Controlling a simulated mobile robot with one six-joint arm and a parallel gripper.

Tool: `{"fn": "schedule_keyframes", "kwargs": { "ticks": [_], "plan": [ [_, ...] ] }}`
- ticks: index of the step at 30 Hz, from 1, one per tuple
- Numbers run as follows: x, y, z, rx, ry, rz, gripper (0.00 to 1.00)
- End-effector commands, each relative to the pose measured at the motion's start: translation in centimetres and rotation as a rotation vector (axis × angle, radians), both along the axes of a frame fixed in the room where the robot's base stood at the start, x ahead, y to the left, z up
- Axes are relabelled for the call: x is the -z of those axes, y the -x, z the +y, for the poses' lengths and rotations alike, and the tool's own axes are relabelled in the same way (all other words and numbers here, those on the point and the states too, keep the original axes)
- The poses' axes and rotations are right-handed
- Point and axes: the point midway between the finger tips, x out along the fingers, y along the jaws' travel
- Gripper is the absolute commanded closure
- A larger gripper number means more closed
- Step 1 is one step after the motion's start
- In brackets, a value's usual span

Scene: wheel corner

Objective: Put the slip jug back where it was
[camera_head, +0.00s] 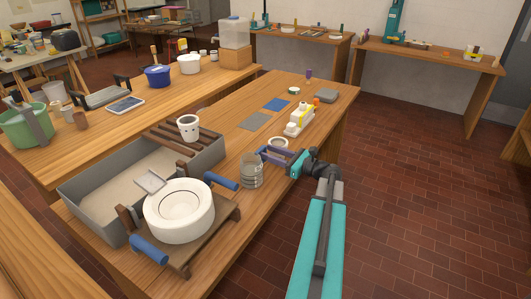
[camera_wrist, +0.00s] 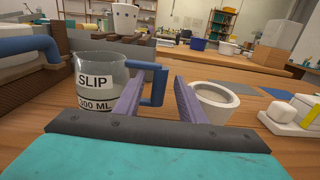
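The slip jug (camera_head: 251,172) is a clear jug standing upright on the wooden table, right of the potter's wheel. In the wrist view the jug (camera_wrist: 97,92) shows its "SLIP 300 ML" label and a blue handle (camera_wrist: 159,86) on its right side. My gripper (camera_head: 282,158) is low over the table beside the jug, on its handle side. In the wrist view my gripper's purple fingers (camera_wrist: 159,90) are apart. The handle lies between them, with a visible gap to the right finger. The handle's lower end is partly hidden by the left finger.
A white round pot (camera_wrist: 216,98) stands just right of my fingers. The wheel with its white disc (camera_head: 179,205) and grey basin (camera_head: 85,200) is left of the jug. A white-and-yellow block (camera_head: 299,121) and mats (camera_head: 255,121) lie farther back. The brick floor is open at right.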

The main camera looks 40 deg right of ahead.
Motion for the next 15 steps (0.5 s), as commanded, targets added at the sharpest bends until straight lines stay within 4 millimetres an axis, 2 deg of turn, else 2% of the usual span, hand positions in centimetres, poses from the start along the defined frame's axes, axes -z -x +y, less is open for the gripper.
{"fn": "schedule_keyframes", "kwargs": {
  "ticks": [6, 15],
  "plan": [
    [0.1, 3.4, -0.9, 0.004, 0.001, 0.000, 0.63],
    [0.1, 7.4, -1.8, 0.002, 0.001, 0.000, 0.63]
  ]
}}
